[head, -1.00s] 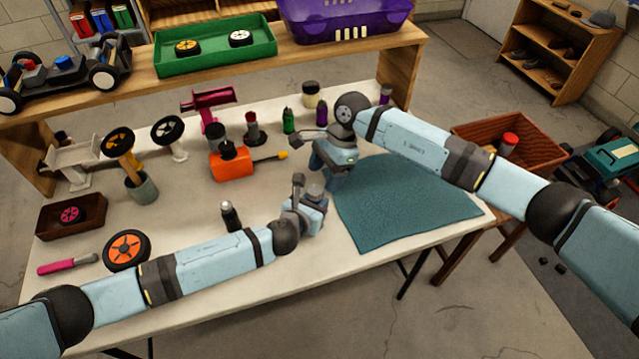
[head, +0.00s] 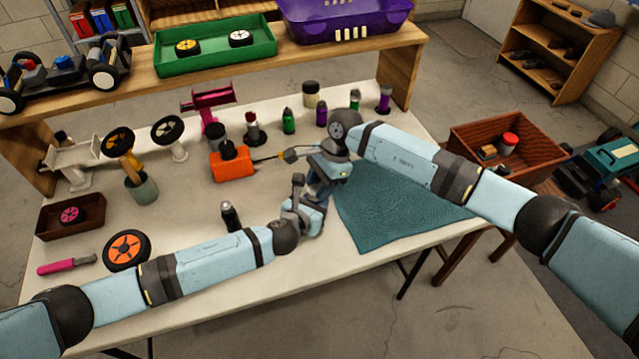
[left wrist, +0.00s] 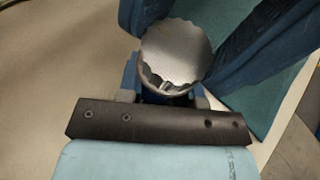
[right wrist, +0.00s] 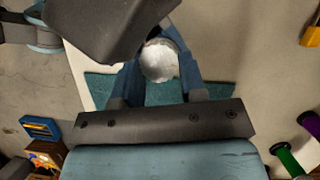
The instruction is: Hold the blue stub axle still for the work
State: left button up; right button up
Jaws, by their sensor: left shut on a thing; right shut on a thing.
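My left gripper (head: 313,207) is low over the front middle of the white table, shut on the blue stub axle (left wrist: 155,95), of which only a small blue part shows in the left wrist view. A round silver knob with a scalloped rim (left wrist: 175,55) sits over the axle and hides most of it. My right gripper (head: 322,187) comes in from above, its blue fingers on both sides of the knob. In the right wrist view the fingers are closed on the bright round knob (right wrist: 160,60).
A teal mat (head: 400,205) lies right of the grippers. A dark bottle (head: 230,215) stands close to my left arm. An orange block (head: 232,163) and several small bottles stand behind. An orange wheel (head: 127,250) lies at the front left.

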jog(key=m+t, duration=0.1)
jog(key=m, duration=0.1)
jog(key=shift+s+d+m, duration=0.1)
jog(key=shift+s+m, duration=0.05)
jog(key=shift+m, duration=0.25)
jog(key=m+t, duration=0.1)
jog(key=m, duration=0.3)
jog(key=shift+s+m+t, duration=0.2)
jog(key=shift+m+t, duration=0.1)
jog(key=shift+t, duration=0.1)
jog(key=shift+y, duration=0.3)
jog(key=o, duration=0.8)
jog(key=shift+o, duration=0.8)
jog(key=shift+s, duration=0.15)
jog(key=v, duration=0.8)
